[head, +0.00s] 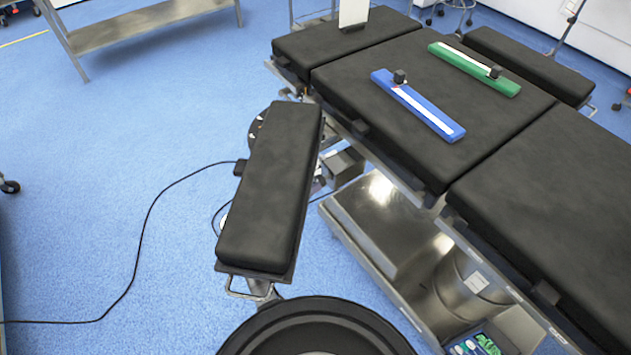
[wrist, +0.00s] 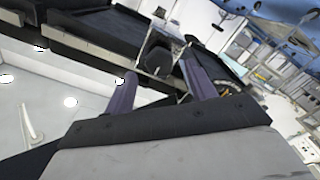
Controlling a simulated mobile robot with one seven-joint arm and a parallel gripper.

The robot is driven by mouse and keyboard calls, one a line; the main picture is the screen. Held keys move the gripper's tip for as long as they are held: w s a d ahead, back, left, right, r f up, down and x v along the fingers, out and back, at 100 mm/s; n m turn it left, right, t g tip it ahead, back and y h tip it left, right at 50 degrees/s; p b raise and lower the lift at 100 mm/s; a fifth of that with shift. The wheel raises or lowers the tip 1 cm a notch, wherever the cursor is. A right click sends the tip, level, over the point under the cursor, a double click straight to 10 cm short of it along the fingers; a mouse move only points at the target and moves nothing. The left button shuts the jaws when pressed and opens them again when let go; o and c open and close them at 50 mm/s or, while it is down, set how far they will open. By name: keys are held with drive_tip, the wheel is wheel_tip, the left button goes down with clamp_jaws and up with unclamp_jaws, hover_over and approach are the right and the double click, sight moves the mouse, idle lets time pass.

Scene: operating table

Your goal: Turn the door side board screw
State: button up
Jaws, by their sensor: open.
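The padded black side board (head: 268,190) stands out from the left side of the operating table in the head view. A small black knob (head: 240,167) sits at its left edge. In the wrist view, a dark rounded knob (wrist: 158,62) by a metal bracket appears between the two purple-grey fingers of my gripper (wrist: 158,66). I cannot tell for sure whether it is the same knob. My gripper is open, its fingers apart on either side of the knob in the picture; contact is not clear. My gripper does not show in the head view.
The black-padded operating table (head: 590,200) fills the right of the head view. A blue strip (head: 430,112) and a green strip (head: 460,62) lie on it. A cable (head: 150,215) crosses the blue floor. A steel side table (head: 140,22) stands at the back left.

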sight(321, 181)
drive_tip(key=x, duration=0.3)
drive_tip(key=shift+w+d, duration=0.1)
drive_tip(key=shift+d, duration=0.05)
drive_tip(key=c, duration=1)
